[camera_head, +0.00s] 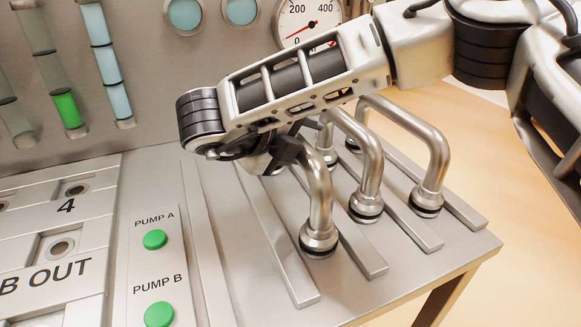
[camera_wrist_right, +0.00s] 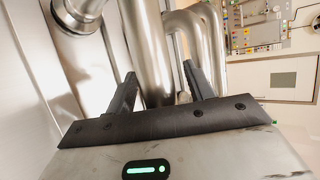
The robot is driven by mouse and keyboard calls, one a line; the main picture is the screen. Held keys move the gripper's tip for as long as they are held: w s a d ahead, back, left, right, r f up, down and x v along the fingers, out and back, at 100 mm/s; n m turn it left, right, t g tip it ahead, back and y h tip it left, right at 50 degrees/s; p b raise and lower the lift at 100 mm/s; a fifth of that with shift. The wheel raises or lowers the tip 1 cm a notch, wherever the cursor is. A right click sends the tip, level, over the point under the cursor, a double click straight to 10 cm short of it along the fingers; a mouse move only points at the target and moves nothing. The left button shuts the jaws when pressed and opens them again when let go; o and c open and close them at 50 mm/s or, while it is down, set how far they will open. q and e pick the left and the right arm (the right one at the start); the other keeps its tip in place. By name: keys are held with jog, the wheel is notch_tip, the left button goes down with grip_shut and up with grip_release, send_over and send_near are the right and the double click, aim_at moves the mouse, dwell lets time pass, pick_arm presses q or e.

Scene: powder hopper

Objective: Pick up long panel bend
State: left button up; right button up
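Three shiny steel pipe bends stand on the metal panel: a front one (camera_head: 318,195), a middle one (camera_head: 370,160) and a right one (camera_head: 432,150). Each visible near foot sits in a collar with a dark ring; I cannot tell which is the long panel bend. My right gripper (camera_head: 285,150) is at the upper part of the front bend, partly hidden by its own wrist. In the right wrist view my right gripper (camera_wrist_right: 159,72) has its fingers apart, with a steel bend (camera_wrist_right: 150,50) between or just beyond the tips. My left gripper is out of view.
Raised metal strips (camera_head: 275,240) run between the bends. Green buttons for pump A (camera_head: 155,240) and pump B (camera_head: 159,314) are to the left. A gauge (camera_head: 310,22) and sight tubes (camera_head: 105,60) are on the back wall. Free floor (camera_head: 530,250) shows at the right.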

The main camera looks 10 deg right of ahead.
grip_shut()
jog(key=shift+r, duration=0.15)
dwell(1.1)
